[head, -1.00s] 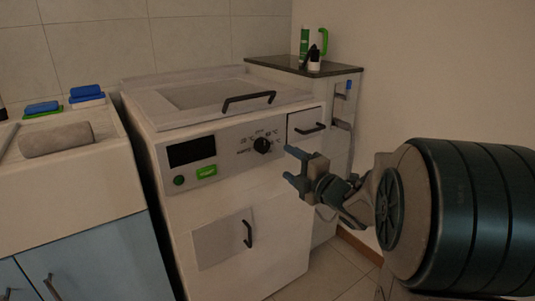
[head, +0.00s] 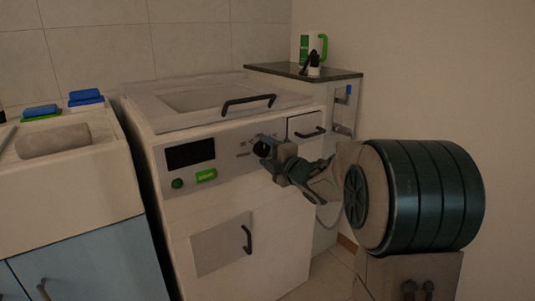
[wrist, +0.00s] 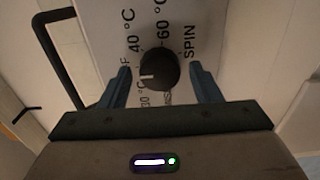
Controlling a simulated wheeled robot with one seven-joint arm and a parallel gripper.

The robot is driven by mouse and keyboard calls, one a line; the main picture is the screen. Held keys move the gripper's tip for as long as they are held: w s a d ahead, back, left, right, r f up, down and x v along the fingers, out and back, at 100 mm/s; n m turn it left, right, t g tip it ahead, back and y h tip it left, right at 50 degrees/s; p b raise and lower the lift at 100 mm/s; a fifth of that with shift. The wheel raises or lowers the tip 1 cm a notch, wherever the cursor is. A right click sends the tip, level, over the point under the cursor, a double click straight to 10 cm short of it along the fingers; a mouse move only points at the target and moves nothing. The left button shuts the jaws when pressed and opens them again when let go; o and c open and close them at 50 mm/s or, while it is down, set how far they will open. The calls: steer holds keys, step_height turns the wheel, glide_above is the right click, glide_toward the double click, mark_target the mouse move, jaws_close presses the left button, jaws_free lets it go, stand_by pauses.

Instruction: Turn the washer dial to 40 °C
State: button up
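The washer dial (head: 261,149) is a round black knob on the washer's front panel, partly covered by my gripper in the head view. In the wrist view the dial (wrist: 160,70) sits between my fingers. Its white mark is on its left side, pointing near the OFF and 30 °C labels. The 40 °C label (wrist: 131,32) is above and left of the dial, with 60 °C and SPIN further right. My gripper (head: 267,153) is open, with one blue finger on each side of the dial. A gap shows beside each finger, so no grip is visible.
The washer (head: 290,225) has a black lid handle (head: 249,103), a drawer handle (head: 309,133), a dark display (head: 190,153) and a green START button (head: 206,176). A dark-topped side stand (head: 315,73) holds bottles. A blue-fronted sink unit (head: 90,260) stands at left.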

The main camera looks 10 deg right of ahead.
steer(key=c, duration=0.7)
steer(key=shift+c, duration=0.2)
steer(key=shift+m, duration=0.3)
steer(key=m+p, duration=0.3)
steer(key=m, duration=0.2)
steer(key=shift+r, duration=0.1)
steer(key=shift+m+p, duration=0.95)
steer(key=shift+m, duration=1.05)
steer(key=o, duration=1)
